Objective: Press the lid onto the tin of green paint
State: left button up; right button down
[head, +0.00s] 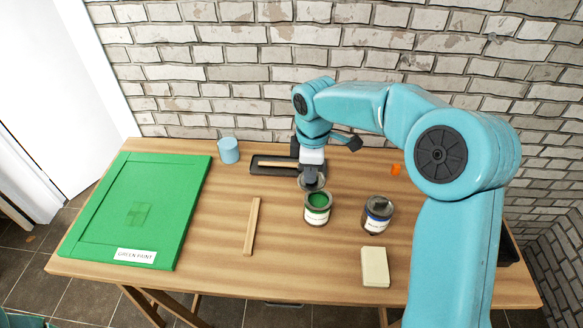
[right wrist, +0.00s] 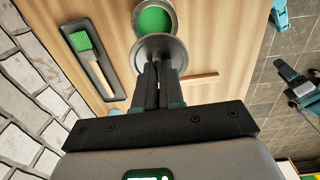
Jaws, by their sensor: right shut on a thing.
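The tin of green paint (head: 317,214) stands upright and open on the wooden table, with green paint showing inside. It also shows at the top of the right wrist view (right wrist: 153,19). The round grey metal lid (head: 321,184) is held in my right gripper (head: 311,178), just behind the tin's mouth in the head view. In the right wrist view the lid (right wrist: 150,51) sits at the fingertips and overlaps the near edge of the tin. It is apart from a seated position on the rim. My left gripper does not show.
A second, dark-topped tin (head: 377,214) stands right of the green one. A cream block (head: 375,267), a wooden stick (head: 252,227), a light blue cup (head: 228,150) and a green panel (head: 138,208) lie about. A black tray (right wrist: 91,61) with a green-bristled brush is behind.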

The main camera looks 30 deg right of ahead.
aim_at(319, 178)
jog(key=shift+s+d, duration=0.2)
jog(key=shift+d, duration=0.35)
jog(key=shift+d+f+m+y, duration=0.15)
jog(key=shift+d+m+y, duration=0.15)
jog(key=shift+d, duration=0.1)
jog(key=shift+s+d+f, duration=0.1)
jog(key=shift+d+f, duration=0.2)
jog(key=shift+d, duration=0.2)
jog(key=shift+a+f+b, duration=0.25)
jog(key=shift+f+b, duration=0.15)
jog(key=shift+f, duration=0.05)
jog(key=shift+f+b, duration=0.35)
notch_tip(319, 178, down, 3)
jog(key=shift+d+r+b, duration=0.1)
jog(key=shift+b, duration=1.05)
jog(key=shift+f+b, duration=0.4)
jog(key=shift+f, duration=0.45)
